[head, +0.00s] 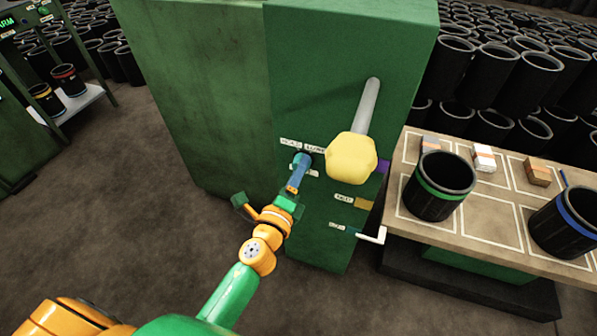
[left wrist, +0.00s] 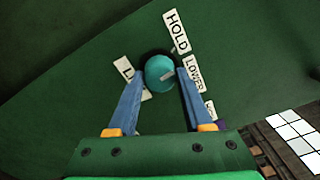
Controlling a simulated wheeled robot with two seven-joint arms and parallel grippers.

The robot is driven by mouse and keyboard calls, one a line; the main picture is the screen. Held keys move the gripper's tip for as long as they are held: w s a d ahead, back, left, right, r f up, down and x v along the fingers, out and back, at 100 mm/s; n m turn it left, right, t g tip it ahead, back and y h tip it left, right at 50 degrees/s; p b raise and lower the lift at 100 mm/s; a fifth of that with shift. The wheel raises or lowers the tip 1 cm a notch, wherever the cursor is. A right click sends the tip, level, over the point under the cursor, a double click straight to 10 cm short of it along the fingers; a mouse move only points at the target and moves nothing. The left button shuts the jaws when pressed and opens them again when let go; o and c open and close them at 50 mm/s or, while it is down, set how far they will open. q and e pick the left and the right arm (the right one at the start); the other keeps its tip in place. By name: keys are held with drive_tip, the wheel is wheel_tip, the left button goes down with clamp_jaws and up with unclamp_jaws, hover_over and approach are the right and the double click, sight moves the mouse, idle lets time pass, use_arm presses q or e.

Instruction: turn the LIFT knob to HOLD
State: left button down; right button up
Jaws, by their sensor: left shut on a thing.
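The knob is a round teal knob (left wrist: 160,72) on the green cabinet face, with a dark ring behind it. A grey mark on it points right, roughly toward the LOWER label (left wrist: 193,73); I cannot tell its exact setting. The HOLD label (left wrist: 176,32) is above right, and a partly hidden label starting "LI" (left wrist: 124,69) is at the left. In the head view the knob (head: 302,159) is mostly behind my left gripper (head: 296,180). Its blue fingers, also in the left wrist view (left wrist: 158,88), are shut on the knob from both sides. My right gripper is not in view.
A grey lever with a big yellow handle (head: 351,158) juts out just right of the knob. Lower are small labelled fittings and a white crank (head: 372,236). A bench (head: 480,225) with banded black sleeves stands at the right.

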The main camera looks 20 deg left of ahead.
use_arm(q)
drive_tip(key=shift+r+n, duration=0.1)
drive_tip(key=shift+n, duration=2.1)
drive_tip(key=shift+c, duration=1.6)
unclamp_jaws()
